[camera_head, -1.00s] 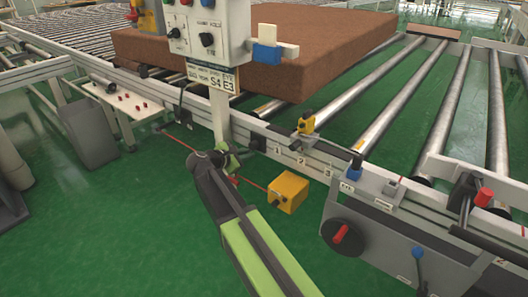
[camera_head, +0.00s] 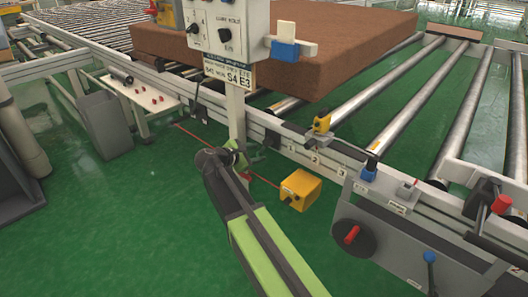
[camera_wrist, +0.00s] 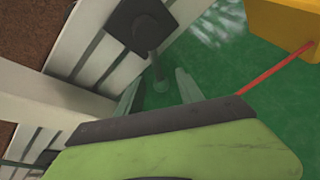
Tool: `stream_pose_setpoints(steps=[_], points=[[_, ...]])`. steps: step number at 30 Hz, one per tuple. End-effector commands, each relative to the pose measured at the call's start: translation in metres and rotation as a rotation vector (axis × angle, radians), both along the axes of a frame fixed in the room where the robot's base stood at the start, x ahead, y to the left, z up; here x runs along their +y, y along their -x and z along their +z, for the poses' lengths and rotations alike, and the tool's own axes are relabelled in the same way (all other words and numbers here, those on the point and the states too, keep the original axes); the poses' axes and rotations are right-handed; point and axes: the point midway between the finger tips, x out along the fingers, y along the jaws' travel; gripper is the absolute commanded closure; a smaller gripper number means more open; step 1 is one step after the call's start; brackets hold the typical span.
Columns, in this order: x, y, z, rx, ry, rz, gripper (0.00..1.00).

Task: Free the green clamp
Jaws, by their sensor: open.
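My gripper (camera_head: 238,158) is in front of the conveyor's side rail, beside the post of the control box. In the wrist view its two pale fingers (camera_wrist: 158,90) stand apart, open. A dark square plate (camera_wrist: 143,24) with a grey lever is on the rail ahead. The lever's rounded end appears between the fingertips from this angle; I cannot tell whether they touch it. The plate also shows as a small black piece on the rail in the head view (camera_head: 272,138). I cannot make out a clearly green clamp apart from my own green arm parts.
A brown mattress (camera_head: 350,65) lies on the rollers. The control box (camera_head: 226,28) stands close above my gripper. A yellow box (camera_head: 300,190) with a red line running from it sits low at the right. A yellow clamp (camera_head: 321,124) and blue clamp (camera_head: 369,170) are along the rail.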

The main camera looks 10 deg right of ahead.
Motion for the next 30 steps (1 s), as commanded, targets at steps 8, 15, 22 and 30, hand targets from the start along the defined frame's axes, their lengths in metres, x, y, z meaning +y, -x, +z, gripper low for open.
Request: stream_pose_setpoints(steps=[8, 15, 22, 30], points=[[0.054, 0.043, 0.037, 0.0, 0.0, 0.005, 0.56], [0.097, 0.077, 0.059, 0.0, 0.0, 0.002, 0.56], [0.116, 0.091, 0.065, 0.0, 0.0, 0.002, 0.56], [0.117, 0.091, 0.064, 0.0, -0.001, 0.0, 0.56]])
